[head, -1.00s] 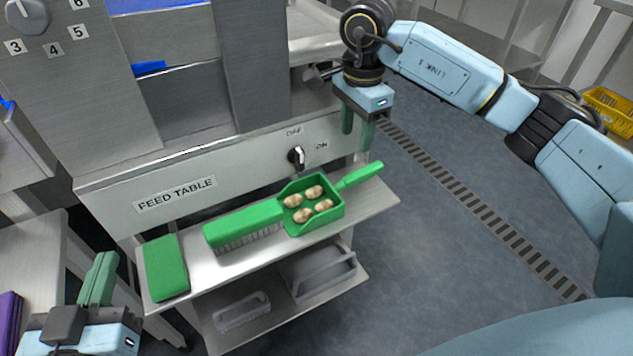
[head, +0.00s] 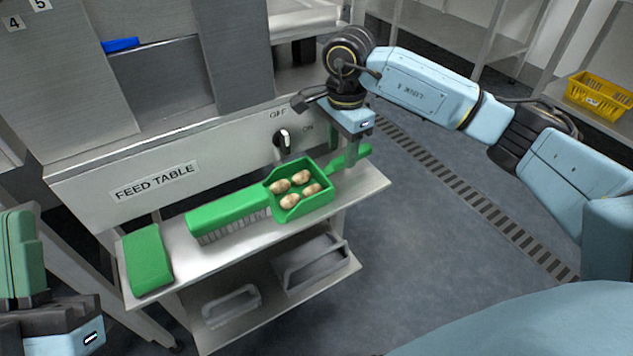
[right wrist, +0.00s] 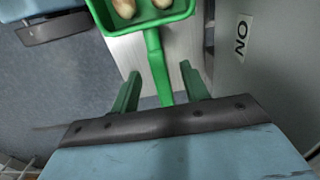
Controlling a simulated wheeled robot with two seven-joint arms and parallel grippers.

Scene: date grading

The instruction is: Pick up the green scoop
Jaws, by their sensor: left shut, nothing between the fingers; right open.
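The green scoop (head: 304,208) lies on the steel shelf with several tan dates in its pan and its handle pointing right. It also shows in the right wrist view (right wrist: 155,62), its handle running down between the two green fingers. My right gripper (head: 343,155) is open, over the handle end; in the right wrist view its fingers (right wrist: 160,88) stand on either side of the handle, with gaps visible. Part of the handle is hidden behind the gripper in the head view. My left gripper (head: 18,225) is shut and empty at the lower left, away from the scoop.
A green brush (head: 228,211) lies against the scoop's left side, and a green block (head: 147,259) sits at the shelf's left end. The feed table panel with a knob (head: 286,140) rises behind the shelf (head: 215,256). Grey trays lie on the lower shelf. Floor at right is clear.

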